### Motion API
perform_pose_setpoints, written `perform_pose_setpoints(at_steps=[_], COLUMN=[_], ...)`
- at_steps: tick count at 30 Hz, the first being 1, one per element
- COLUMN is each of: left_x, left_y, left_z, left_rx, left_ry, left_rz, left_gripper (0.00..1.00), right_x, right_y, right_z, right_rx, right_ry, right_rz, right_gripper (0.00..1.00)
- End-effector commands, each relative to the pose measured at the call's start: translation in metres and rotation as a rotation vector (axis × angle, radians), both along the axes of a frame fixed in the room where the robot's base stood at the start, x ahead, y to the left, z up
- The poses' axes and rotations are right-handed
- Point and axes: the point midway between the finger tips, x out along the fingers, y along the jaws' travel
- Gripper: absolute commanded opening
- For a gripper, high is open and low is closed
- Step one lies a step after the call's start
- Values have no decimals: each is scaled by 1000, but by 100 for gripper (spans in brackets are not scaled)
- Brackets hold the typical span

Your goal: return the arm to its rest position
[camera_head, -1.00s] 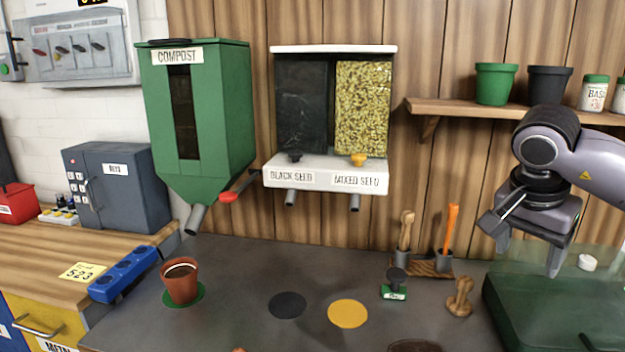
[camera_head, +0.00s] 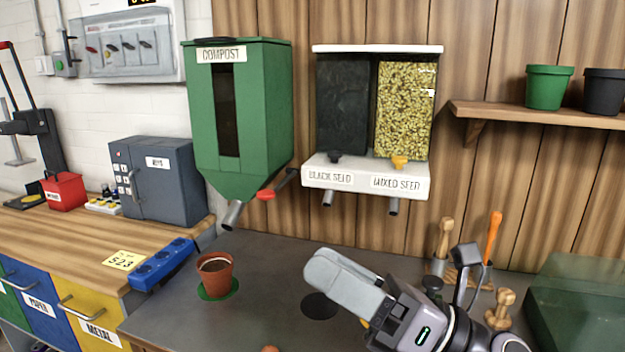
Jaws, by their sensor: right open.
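My right gripper (camera_head: 395,275) is at the lower right, above the dark bench top, with its jaws apart and nothing seen between them. Its arm comes in from the bottom right. One jaw covers part of the black disc (camera_head: 319,306) and most of the yellow disc (camera_head: 365,324). My left gripper is not in view.
A terracotta pot (camera_head: 215,278) stands on a green disc on the bench. The compost hopper (camera_head: 270,120) and seed dispenser (camera_head: 365,177) hang behind. Wooden-handled tools (camera_head: 445,238) stand close behind my gripper, a green translucent box (camera_head: 575,300) at right.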

Motion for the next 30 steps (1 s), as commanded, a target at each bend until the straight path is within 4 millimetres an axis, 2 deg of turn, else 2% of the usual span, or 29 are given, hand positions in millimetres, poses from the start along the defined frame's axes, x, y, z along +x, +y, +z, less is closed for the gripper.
perform_pose_setpoints(at_steps=[4,7,11,14,17,18,21,24,30], left_x=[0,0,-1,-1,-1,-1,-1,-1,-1], left_y=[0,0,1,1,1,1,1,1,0], left_z=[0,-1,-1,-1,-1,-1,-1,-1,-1], left_rx=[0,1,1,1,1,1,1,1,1], left_ry=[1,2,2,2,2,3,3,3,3], left_rz=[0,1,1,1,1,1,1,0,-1], left_gripper=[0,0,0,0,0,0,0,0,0], right_x=[26,43,54,48,27,15,-21,-57,-124], right_y=[-39,-72,-116,-146,-171,-179,-194,-201,-207], right_z=[-6,-29,-80,-130,-186,-209,-257,-290,-332], right_rx=[339,553,821,1017,1205,1276,1432,1548,1706], right_ry=[376,629,961,1212,1457,1551,1757,1910,2128], right_rz=[-125,-220,-360,-482,-622,-682,-833,-969,-1211], right_gripper=[68,68,68,68,68,68,68,68,68])
